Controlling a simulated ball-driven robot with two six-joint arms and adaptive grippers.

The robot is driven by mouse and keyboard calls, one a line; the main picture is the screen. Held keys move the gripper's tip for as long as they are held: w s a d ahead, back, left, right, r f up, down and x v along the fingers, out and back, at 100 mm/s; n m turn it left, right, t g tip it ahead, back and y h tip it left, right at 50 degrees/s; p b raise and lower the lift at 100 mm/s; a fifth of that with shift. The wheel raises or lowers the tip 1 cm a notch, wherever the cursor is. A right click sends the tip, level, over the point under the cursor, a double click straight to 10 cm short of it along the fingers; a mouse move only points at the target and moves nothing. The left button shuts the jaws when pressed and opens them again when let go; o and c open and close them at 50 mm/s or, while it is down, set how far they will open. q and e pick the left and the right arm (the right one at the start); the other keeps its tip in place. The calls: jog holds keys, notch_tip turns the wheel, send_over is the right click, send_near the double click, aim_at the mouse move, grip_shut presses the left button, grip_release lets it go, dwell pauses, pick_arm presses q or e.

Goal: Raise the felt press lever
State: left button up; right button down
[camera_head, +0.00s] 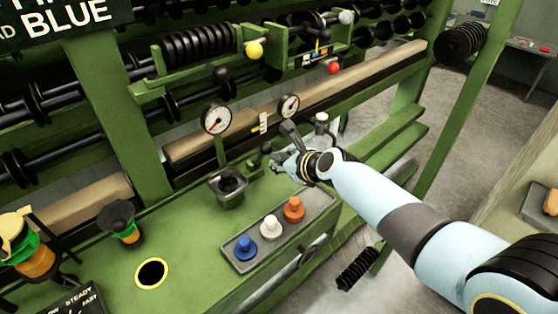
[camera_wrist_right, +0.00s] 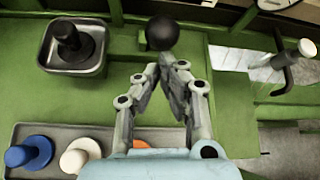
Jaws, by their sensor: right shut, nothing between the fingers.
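A lever with a black ball knob (camera_head: 266,147) stands at the back of the green bench, and I cannot tell from any label whether it is the felt press lever. In the right wrist view the black ball (camera_wrist_right: 161,33) is just beyond my fingertips, with no clear sign of contact. My right gripper (camera_head: 281,160) reaches in from the right over the bench. Its fingers (camera_wrist_right: 168,62) are closed together at the tips, with nothing between them. Part of the lever's stem is hidden behind the fingers. My left gripper is not in view.
A grey tray (camera_head: 318,208) holds blue (camera_head: 245,247), white (camera_head: 270,226) and orange (camera_head: 293,209) knobbed pieces. A square cup (camera_head: 228,199) with a black knob stands left of the lever. Two gauges (camera_head: 216,119) rise behind. A pale-topped handle (camera_wrist_right: 305,48) is to the right.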

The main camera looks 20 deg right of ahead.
aim_at(268, 145)
jog(key=shift+w+a+r+p, duration=0.3)
jog(key=shift+w+r+p, duration=0.45)
jog(key=shift+w+r, duration=0.1)
jog(key=shift+w+a+r+p, duration=0.25)
jog(key=shift+w+r+p, duration=0.45)
jog(key=shift+w+r, duration=0.15)
jog(key=shift+a, duration=0.1)
